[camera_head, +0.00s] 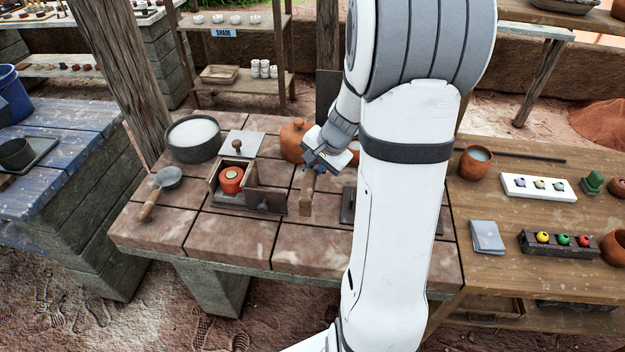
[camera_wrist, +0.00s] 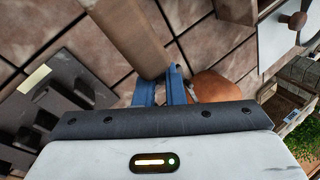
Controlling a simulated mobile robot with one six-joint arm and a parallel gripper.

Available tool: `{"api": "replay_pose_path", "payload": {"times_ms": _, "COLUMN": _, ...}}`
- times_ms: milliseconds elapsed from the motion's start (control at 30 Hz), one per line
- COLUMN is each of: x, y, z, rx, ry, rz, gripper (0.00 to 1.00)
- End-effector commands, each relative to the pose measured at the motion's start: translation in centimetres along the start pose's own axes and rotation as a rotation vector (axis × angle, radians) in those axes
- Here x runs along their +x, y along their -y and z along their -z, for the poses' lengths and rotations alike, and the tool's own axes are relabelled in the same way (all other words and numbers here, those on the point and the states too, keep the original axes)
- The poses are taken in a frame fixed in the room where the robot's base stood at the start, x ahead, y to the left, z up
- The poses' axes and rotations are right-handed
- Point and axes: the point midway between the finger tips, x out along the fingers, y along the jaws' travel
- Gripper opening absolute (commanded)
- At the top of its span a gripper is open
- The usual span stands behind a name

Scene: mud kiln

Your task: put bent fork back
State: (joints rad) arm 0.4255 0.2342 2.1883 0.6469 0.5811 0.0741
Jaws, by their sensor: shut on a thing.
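My gripper (camera_head: 316,163) is over the middle of the brick-topped table, beside the round clay pot. Its blue fingers (camera_wrist: 162,88) are shut in the wrist view. A thick wooden piece (camera_head: 306,196) extends from the fingers toward the front of the table; it also shows in the wrist view (camera_wrist: 128,36). It looks like the handle of the bent fork. No prongs or bend can be made out, and the grip point is partly hidden.
A small open box (camera_head: 265,199) with an orange-red jar (camera_head: 231,180) stands left of my gripper. The orange clay pot (camera_head: 293,138) is close behind. A dark plate (camera_head: 348,205) lies to the right, partly behind my arm.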

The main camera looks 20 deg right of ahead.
Motion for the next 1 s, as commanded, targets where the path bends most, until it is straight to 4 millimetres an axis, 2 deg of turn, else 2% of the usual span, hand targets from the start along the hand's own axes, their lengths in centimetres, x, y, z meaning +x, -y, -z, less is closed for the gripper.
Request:
{"api": "replay_pose_path", "payload": {"times_ms": 33, "x": 1.0, "y": -0.4, "z": 0.0, "rx": 0.000, "ry": -0.001, "rz": 0.001, "gripper": 0.00}}
{"api": "replay_pose_path", "payload": {"times_ms": 367, "x": 2.0, "y": -0.9, "z": 0.1, "rx": 0.001, "ry": -0.001, "rz": 0.000, "gripper": 0.00}}
{"api": "replay_pose_path", "payload": {"times_ms": 800, "x": 6.3, "y": -2.8, "z": 0.1, "rx": 0.004, "ry": -0.002, "rz": 0.000, "gripper": 0.00}}
{"api": "replay_pose_path", "payload": {"times_ms": 1000, "x": 7.5, "y": -3.4, "z": 0.2, "rx": 0.002, "ry": -0.002, "rz": 0.001, "gripper": 0.00}}
